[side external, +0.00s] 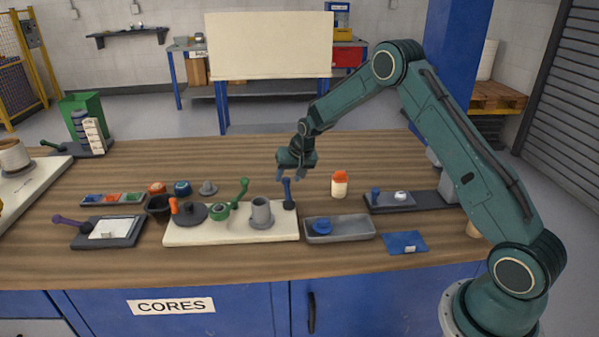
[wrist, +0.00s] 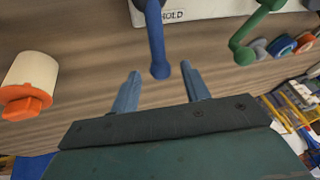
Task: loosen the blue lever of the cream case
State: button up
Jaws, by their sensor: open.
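The cream case (side external: 232,234) is a low, flat block on the wooden bench. Its blue lever (side external: 287,193) stands nearly upright at its right end, with a round knob on top. My gripper (side external: 290,175) is open and empty, just above the knob. In the wrist view the blue lever (wrist: 156,40) comes down from the top, its knob in line with the gap between the fingertips. I cannot tell whether the knob is inside the gap or a little beyond it. A green lever (side external: 240,193) stands farther left on the case; part of a label reads "OLD" in the wrist view.
A grey cylinder (side external: 261,213) stands on the case just left of the blue lever. A grey tray (side external: 350,236) with a blue part lies to the right. An orange-capped white bottle (side external: 339,186) stands right of my gripper.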

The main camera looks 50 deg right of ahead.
aim_at(287, 179)
jog(key=shift+x, duration=1.7)
jog(key=shift+c, duration=0.5)
grip_shut()
